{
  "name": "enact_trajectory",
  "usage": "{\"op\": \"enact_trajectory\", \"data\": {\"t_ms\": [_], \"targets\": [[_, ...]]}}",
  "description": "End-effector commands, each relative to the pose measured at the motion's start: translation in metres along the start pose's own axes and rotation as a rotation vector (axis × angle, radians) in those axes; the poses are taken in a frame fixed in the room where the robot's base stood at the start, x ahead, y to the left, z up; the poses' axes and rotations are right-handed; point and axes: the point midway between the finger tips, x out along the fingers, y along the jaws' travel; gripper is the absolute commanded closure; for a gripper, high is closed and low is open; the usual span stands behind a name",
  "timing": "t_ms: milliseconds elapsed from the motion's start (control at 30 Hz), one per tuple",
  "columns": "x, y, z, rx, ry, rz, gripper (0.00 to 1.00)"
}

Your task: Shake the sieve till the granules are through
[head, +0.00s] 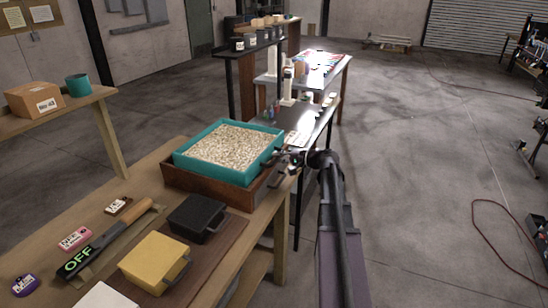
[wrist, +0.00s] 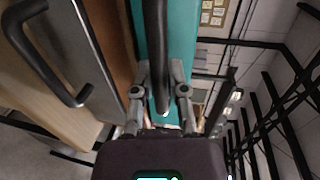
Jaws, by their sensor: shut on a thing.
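The sieve (head: 183,163) is a square teal frame full of pale granules (head: 235,146). It sits on or just above a brown wooden tray (head: 199,184) on the workbench; the tray's inside is hidden. My gripper (head: 287,161) is at the sieve's right side. In the wrist view, my gripper (wrist: 162,98) is shut on the dark bar handle (wrist: 154,40) of the sieve, whose teal wall (wrist: 180,42) shows behind.
On the bench, a black lidded box (head: 197,217), a yellow box (head: 155,260) and a dark paddle marked OFF (head: 95,248) lie nearer me. Several small labelled items lie to the left. Another table (head: 308,125) stands behind. The floor at right is open.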

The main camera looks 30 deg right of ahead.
Motion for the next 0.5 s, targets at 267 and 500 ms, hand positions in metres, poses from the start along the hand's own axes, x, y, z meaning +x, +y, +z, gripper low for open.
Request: {"op": "enact_trajectory", "data": {"t_ms": [267, 500], "targets": [[0.0004, 0.0004, 0.0002, -0.001, 0.000, 0.002, 0.46], [0.0003, 0.0002, -0.0001, -0.001, 0.000, 0.001, 0.46]]}}
